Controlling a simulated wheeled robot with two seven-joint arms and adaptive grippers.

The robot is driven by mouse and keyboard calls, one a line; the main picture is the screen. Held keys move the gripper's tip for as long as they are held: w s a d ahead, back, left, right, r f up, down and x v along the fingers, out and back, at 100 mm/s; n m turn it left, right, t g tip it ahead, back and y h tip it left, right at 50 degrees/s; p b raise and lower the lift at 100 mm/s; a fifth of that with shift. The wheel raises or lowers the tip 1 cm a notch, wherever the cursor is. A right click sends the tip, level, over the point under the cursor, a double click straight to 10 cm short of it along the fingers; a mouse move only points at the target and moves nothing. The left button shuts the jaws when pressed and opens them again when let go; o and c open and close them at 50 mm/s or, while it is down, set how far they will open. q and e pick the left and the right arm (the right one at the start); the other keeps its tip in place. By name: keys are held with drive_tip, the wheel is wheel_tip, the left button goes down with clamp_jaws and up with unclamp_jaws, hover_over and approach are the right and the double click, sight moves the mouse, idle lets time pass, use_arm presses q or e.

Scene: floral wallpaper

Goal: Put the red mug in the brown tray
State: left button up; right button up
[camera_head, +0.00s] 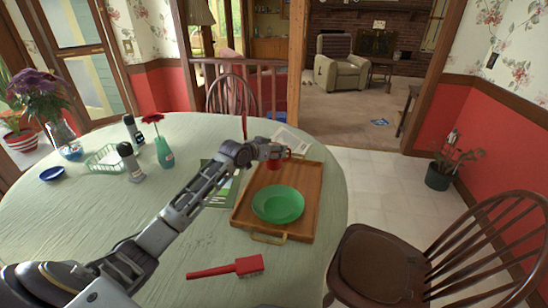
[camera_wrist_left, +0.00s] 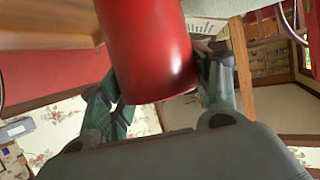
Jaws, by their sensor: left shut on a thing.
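The brown tray (camera_head: 311,206) lies on the round table near its right edge, with a green plate (camera_head: 278,204) in it. My left gripper (camera_head: 274,151) is over the far part of the tray, shut on the red mug (camera_head: 273,163). In the left wrist view the red mug (camera_wrist_left: 150,50) fills the upper middle between the two fingers (camera_wrist_left: 160,92). I cannot tell whether the mug's base touches the tray. My right gripper is not in view.
A red brush (camera_head: 228,268) lies at the table's near side. A paper (camera_head: 291,138) lies behind the tray. A chair (camera_head: 380,265) is at the right.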

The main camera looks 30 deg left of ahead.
use_arm(q)
drive_tip(key=shift+f, duration=0.1)
drive_tip(key=shift+f, duration=0.3)
wheel_tip(320, 180, down, 3)
drive_tip(key=shift+r+b, duration=0.2)
drive_tip(key=shift+b, duration=0.15)
drive_tip(key=shift+f, duration=0.15)
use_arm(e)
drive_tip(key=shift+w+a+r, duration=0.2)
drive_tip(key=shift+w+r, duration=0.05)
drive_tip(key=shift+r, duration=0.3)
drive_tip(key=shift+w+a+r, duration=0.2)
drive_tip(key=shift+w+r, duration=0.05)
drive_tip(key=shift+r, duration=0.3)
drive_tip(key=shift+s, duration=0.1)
use_arm(q)
drive_tip(key=shift+f, duration=0.1)
drive_tip(key=o, duration=1.1)
drive_tip(key=shift+o, duration=0.4)
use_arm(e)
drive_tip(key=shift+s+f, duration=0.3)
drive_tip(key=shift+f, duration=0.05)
